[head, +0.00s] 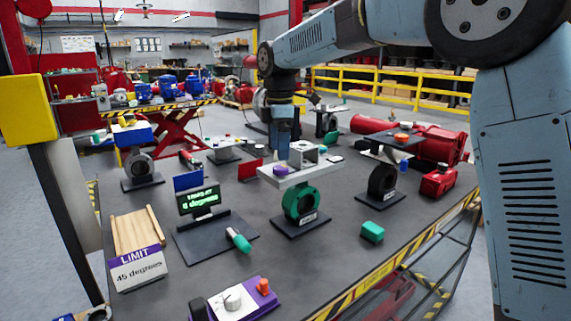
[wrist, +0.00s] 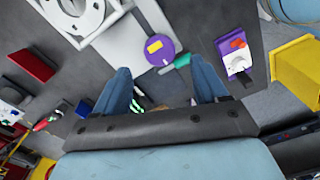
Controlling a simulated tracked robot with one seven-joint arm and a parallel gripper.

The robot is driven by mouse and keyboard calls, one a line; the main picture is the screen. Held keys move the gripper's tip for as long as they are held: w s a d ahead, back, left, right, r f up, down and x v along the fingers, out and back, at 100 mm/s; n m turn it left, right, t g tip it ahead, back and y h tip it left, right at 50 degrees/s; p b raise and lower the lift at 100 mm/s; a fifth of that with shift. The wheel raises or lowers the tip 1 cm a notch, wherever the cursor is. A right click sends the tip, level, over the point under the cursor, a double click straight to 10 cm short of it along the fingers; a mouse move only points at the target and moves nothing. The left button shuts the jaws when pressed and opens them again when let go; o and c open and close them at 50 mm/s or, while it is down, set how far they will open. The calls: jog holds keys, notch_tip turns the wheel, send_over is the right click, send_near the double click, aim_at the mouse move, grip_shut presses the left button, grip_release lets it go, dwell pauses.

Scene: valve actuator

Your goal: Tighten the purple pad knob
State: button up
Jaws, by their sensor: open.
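The purple knob (head: 280,170) sits on the white pad plate (head: 300,175) above the green valve body (head: 303,203). In the wrist view the knob (wrist: 159,50) is a round purple disc with a yellow mark, at the edge of the white plate. My gripper (head: 283,148) points down above the plate, close over the knob in the head view. In the wrist view my gripper (wrist: 160,76) has its two blue fingers spread wide. The knob appears between and beyond the fingertips, with nothing held. The exact height gap is hard to tell.
A small display (head: 198,198) ends in "degrees". A sign (head: 138,268) reads "LIMIT 45 degrees". A purple control box (head: 246,300) with a white dial and orange button stands at the front. A teal block (head: 372,232) lies at right. Other valves stand around; the bench between is partly clear.

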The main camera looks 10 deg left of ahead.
aim_at(280, 167)
jog(key=shift+f, duration=2.6)
